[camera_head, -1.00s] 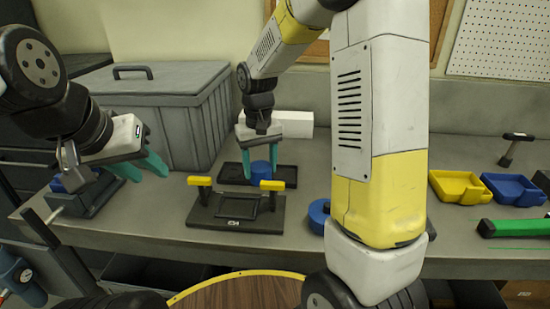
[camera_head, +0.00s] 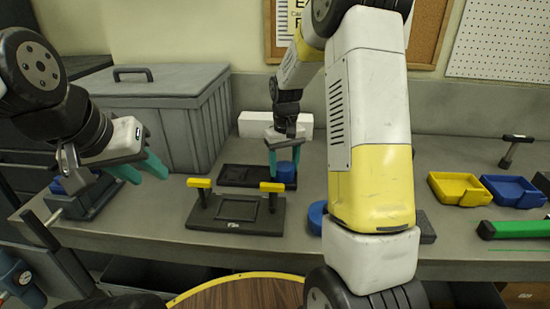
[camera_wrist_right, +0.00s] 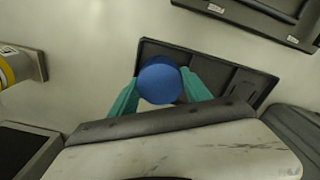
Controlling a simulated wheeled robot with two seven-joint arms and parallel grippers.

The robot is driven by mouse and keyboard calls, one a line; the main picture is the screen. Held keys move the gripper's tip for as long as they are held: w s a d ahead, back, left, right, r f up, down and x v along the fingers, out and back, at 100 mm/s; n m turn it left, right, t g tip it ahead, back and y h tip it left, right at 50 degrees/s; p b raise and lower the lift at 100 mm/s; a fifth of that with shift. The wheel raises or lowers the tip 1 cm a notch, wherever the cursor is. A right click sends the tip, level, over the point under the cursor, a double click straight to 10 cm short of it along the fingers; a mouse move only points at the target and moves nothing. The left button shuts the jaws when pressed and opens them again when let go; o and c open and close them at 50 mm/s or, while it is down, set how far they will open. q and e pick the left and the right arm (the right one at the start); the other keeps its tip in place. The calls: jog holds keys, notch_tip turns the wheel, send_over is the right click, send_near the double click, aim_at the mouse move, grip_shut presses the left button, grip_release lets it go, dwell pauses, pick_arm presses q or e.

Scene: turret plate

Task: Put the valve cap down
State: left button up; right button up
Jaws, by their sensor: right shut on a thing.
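The valve cap, a round blue piece (camera_head: 287,174), is between the teal fingers of my right gripper (camera_head: 284,165). In the right wrist view the blue cap (camera_wrist_right: 160,80) sits between both fingertips, which are shut on it. The cap is at the right end of a flat black tray (camera_head: 232,175), which also shows in the right wrist view (camera_wrist_right: 226,75). I cannot tell whether the cap touches the tray. My left gripper (camera_head: 145,168) is empty, with its teal fingers apart, over the left part of the bench.
A black fixture with yellow-topped posts (camera_head: 236,212) stands in front of the tray. A grey lidded bin (camera_head: 160,110) stands behind left, and a white block (camera_head: 262,124) behind. Another blue round piece (camera_head: 317,216) is partly hidden by my right arm. Yellow (camera_head: 459,188) and blue bins (camera_head: 514,190) are at right.

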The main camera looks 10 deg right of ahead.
aim_at(284, 166)
jog(key=shift+f, duration=0.15)
jog(key=o, duration=1.3)
notch_tip(284, 166, up, 12)
jog(key=s+r+t+y, duration=0.1)
jog(key=s+r+t, duration=0.1)
jog(key=s+r, duration=0.3)
jog(key=s+r+t, duration=0.1)
jog(key=s+r, duration=0.2)
jog(key=s, duration=0.4)
jog(key=s+t, duration=0.1)
jog(key=s, duration=0.3)
jog(key=s+a+m+t, duration=0.1)
jog(key=s, duration=0.3)
jog(key=s+a+f+t+y, duration=0.1)
jog(key=s, duration=0.3)
jog(key=shift+s+a+m, duration=0.15)
jog(key=shift+m, duration=0.25)
